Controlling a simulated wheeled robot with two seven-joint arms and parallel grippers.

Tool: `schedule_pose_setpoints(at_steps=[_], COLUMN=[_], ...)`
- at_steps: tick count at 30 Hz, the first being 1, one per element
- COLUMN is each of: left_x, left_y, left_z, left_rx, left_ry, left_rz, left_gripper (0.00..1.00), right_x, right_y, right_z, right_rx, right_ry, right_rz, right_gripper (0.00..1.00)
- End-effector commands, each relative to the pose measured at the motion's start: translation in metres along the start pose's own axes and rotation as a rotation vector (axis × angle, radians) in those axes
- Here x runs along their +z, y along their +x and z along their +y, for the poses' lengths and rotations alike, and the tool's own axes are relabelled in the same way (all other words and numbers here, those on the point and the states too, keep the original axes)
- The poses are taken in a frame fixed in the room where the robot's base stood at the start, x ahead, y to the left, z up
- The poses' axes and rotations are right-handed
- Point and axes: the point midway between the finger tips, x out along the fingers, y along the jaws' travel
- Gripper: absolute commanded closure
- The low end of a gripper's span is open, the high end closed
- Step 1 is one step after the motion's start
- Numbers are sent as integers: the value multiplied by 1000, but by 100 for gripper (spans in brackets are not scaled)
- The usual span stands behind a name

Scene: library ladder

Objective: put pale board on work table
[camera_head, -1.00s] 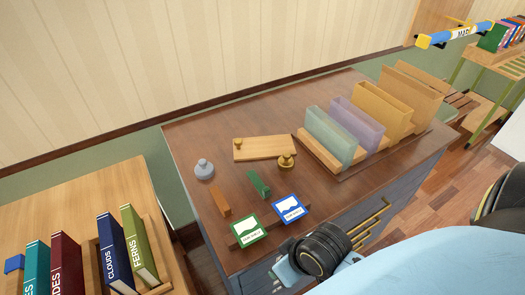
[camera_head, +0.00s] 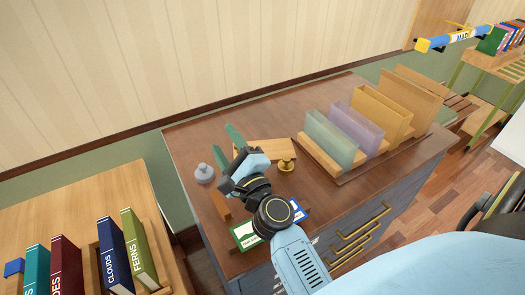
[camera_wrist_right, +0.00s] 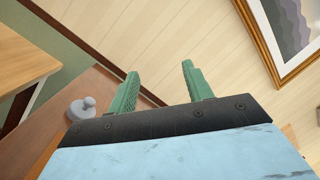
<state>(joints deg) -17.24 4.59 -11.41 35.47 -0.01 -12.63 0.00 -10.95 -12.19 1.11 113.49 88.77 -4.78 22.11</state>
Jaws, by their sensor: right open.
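A pale wooden board (camera_head: 283,150) lies flat on the dark brown table top (camera_head: 200,140) in the head view. Its left part is hidden behind my right gripper. My right gripper (camera_head: 227,147) is open and empty, its two green fingers raised over the table at the board's left. In the right wrist view the gripper (camera_wrist_right: 158,82) has its fingers apart, with only wall between them. The board cannot be made out there. My left gripper does not show.
A grey knobbed weight (camera_head: 204,173) and a brass stamp (camera_head: 286,164) stand near the board. Upright coloured panels (camera_head: 331,138) stand in a rack at right. Books (camera_head: 115,255) stand on a lighter table at left. A picture frame (camera_wrist_right: 282,40) hangs on the wall.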

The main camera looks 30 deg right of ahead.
Motion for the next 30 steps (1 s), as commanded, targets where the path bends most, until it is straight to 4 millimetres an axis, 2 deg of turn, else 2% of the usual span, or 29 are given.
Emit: schedule_pose_setpoints(at_steps=[1,3,6,9,12,16,24,30], left_x=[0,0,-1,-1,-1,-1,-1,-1], left_y=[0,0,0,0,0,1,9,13], left_z=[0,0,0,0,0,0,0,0], left_rx=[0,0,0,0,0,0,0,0], left_ry=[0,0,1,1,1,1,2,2], left_rz=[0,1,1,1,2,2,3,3], left_gripper=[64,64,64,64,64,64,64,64], right_x=[-20,-47,-76,-90,-95,-102,-133,-147], right_y=[9,14,13,9,5,8,44,60], right_z=[1,10,34,61,80,92,105,111], right_rx=[-44,-86,-111,-109,-100,-93,-93,-92], right_ry=[168,388,649,837,949,1004,1005,1003], right_rz=[117,276,476,628,725,774,775,775], right_gripper=[50,50,50,50,50,50,50,50])
